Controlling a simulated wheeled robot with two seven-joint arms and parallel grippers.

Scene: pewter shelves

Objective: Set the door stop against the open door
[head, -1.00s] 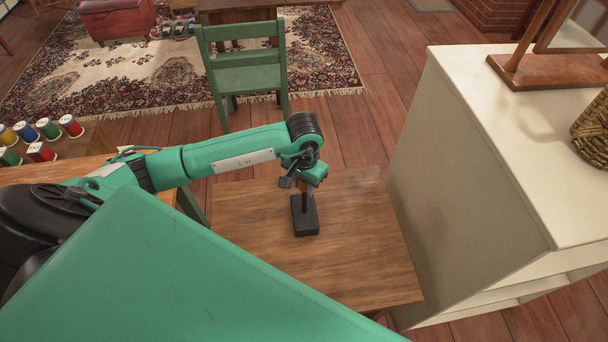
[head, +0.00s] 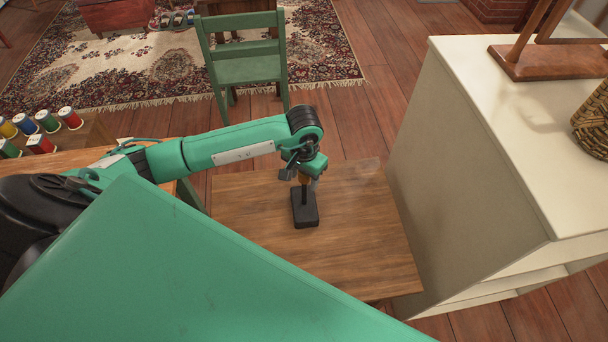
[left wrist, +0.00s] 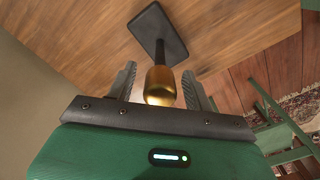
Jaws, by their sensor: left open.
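The door stop stands upright on a small wooden table (head: 360,235). It has a black rectangular base (head: 304,213), a thin dark stem and a brass-coloured knob. In the left wrist view the base (left wrist: 157,32) lies beyond the knob (left wrist: 160,84). My left gripper (head: 305,176) is over the door stop. Its two fingers are open, one on each side of the knob, and the wrist view shows gaps between them and it. My right gripper is not in view. No door can be made out in either view.
A white cabinet (head: 480,190) stands close to the right of the table. A green chair (head: 246,70) stands behind it, near a patterned rug (head: 130,65). Thread spools (head: 48,121) stand on a surface at the left. Bare floor (head: 365,115) shows between chair and cabinet.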

